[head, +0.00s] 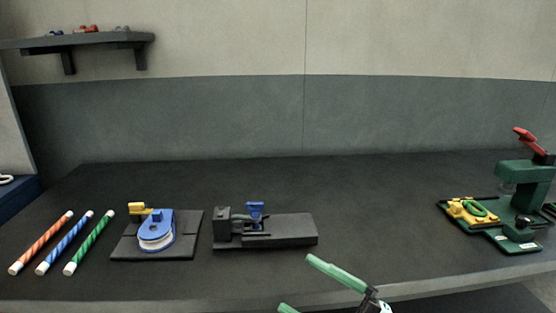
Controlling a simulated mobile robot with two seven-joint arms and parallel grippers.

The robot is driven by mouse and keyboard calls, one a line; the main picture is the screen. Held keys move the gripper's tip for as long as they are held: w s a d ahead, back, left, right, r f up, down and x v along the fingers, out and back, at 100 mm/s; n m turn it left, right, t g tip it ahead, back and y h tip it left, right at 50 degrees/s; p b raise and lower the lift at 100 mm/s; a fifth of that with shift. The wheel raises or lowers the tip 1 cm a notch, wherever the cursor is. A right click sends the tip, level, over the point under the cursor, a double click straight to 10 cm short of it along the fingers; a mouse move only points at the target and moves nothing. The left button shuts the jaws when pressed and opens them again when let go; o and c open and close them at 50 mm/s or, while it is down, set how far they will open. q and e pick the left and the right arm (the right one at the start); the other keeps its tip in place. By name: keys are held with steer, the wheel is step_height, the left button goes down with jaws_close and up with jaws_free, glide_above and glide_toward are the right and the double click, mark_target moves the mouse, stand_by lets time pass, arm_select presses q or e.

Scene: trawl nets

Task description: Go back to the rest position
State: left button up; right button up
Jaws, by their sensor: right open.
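My right gripper (296,282) shows at the bottom of the head view, just right of the middle. Its two green fingers are apart, with nothing between them. It is by the table's front edge, in front of the black fixture (285,229) with the blue clamp (255,210). It looks clear of that fixture. The lower finger is mostly cut off by the frame's bottom edge. My left gripper is not in view.
On the dark table (375,210) lie orange (42,242), blue (65,242) and green (89,242) striped rods. A blue reel device (156,229) sits on a black plate. A green press (522,204) with a yellow piece (472,211) stands right. The table's middle right is clear.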

steer(key=s+d+f+m+t+h, duration=0.2)
steer(key=d+f+m+h, duration=0.2)
steer(key=f+m+h, duration=0.55)
steer(key=s+d+f+m+t+h, duration=0.15)
steer(key=d+f+m+h, duration=0.35)
steer(key=f+m, duration=0.75)
steer(key=s+f+g+h, duration=0.2)
steer(key=s+f+g, duration=0.1)
steer(key=s+f, duration=0.65)
arm_select(q)
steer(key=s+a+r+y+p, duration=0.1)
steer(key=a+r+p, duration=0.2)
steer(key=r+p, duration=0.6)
steer(key=p, duration=0.3)
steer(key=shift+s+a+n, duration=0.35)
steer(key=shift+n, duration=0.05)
arm_select(e)
step_height(320, 180, up, 7)
steer(key=s+d, duration=0.1)
steer(key=d, duration=0.1)
steer(key=shift+s+d+f+m+h, duration=0.2)
steer(key=shift+s+d+m+h, duration=0.1)
steer(key=shift+d+m+h, duration=0.15)
steer(key=shift+g, duration=0.25)
